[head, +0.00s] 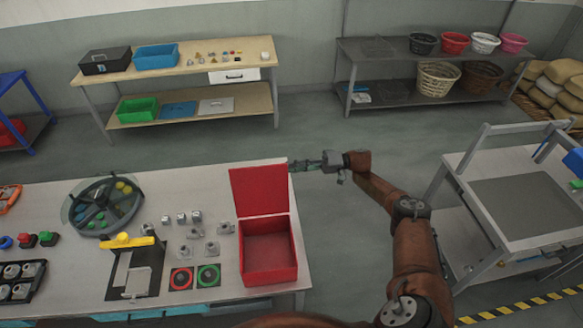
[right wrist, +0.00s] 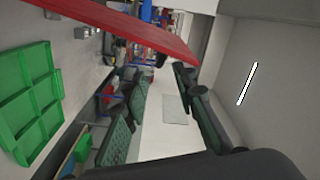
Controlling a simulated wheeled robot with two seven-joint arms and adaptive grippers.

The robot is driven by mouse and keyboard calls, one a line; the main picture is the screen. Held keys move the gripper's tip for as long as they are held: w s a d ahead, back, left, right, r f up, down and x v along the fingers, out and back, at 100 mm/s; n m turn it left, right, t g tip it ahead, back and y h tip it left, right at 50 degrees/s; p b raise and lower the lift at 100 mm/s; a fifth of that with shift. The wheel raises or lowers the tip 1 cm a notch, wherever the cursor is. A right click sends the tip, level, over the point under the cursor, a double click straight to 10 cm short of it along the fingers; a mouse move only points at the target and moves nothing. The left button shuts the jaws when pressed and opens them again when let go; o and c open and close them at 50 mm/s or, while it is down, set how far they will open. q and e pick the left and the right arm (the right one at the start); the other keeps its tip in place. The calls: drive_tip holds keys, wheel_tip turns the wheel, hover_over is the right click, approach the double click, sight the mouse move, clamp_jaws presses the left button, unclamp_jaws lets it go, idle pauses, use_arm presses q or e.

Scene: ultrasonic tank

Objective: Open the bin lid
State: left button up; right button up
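The red bin (head: 270,274) stands at the right end of the near table. Its red lid (head: 259,191) stands raised at the back edge, and the inside of the bin shows empty. The lid's red edge also crosses the top of the right wrist view (right wrist: 125,25). My right gripper (head: 296,166) is just right of the lid's upper right corner, pointing left. In the right wrist view its two fingers (right wrist: 165,122) are spread apart with nothing between them. I cannot tell whether a finger touches the lid. My left gripper is not in view.
Left of the bin are several small metal parts (head: 196,233), red and green ring pads (head: 208,277), a yellow-topped fixture (head: 135,268) and a round tray (head: 103,207). A grey cart (head: 505,200) stands at right. The floor between table and cart is open apart from my right arm.

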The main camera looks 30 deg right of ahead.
drive_tip(key=b+v, duration=0.6)
drive_tip(key=v, duration=0.3)
idle(0.6)
drive_tip(key=shift+a, duration=0.1)
idle(0.6)
